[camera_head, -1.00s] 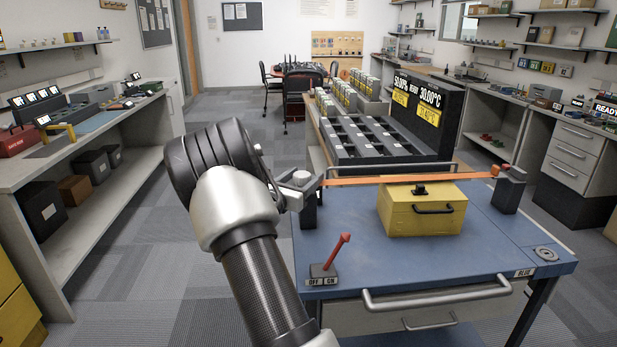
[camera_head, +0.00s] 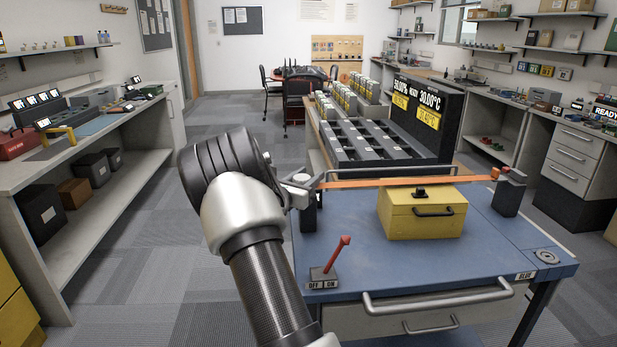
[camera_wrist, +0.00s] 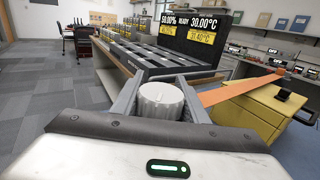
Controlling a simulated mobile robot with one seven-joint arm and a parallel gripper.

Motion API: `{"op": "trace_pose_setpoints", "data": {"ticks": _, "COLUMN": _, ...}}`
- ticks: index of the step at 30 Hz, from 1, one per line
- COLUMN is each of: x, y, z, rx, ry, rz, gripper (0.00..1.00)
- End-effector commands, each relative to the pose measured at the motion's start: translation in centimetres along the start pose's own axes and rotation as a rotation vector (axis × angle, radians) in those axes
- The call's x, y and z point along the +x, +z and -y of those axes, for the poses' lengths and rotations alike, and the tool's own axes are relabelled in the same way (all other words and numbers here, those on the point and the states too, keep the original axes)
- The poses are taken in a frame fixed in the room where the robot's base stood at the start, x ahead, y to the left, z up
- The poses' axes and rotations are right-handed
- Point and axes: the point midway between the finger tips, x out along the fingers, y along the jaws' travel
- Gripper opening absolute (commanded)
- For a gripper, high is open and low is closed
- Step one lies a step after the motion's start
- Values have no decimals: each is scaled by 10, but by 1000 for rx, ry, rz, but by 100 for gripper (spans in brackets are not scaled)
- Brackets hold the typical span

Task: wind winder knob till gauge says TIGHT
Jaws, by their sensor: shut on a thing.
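The winder knob (camera_wrist: 160,100) is pale, round and ribbed, with a mark on top. It sits between the two fingers of my gripper (camera_wrist: 162,104), which is shut on it. In the head view the knob (camera_head: 300,178) tops a dark post at the blue cart's back left, with my gripper (camera_head: 296,188) at it. An orange strap (camera_head: 350,184) runs from this post across a yellow box (camera_head: 420,222) to a second dark post (camera_head: 507,197) at the right. I cannot make out a gauge reading TIGHT in either view.
The blue cart (camera_head: 365,265) carries a red OFF/ON lever (camera_head: 339,256) at its front left. Behind it stands a dark slotted rack (camera_head: 370,142) with a readout panel (camera_head: 428,105). Benches line both sides. Open carpet lies left of the cart.

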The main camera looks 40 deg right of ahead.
Motion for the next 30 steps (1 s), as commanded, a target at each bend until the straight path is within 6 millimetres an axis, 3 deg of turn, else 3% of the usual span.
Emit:
{"op": "trace_pose_setpoints", "data": {"ticks": 8, "x": -1, "y": 3, "z": 3, "rx": 0, "ry": -103, "rz": 1, "gripper": 17}}
{"op": "trace_pose_setpoints", "data": {"ticks": 30, "x": -8, "y": -3, "z": 24, "rx": 1, "ry": -665, "rz": 0, "gripper": 17}}
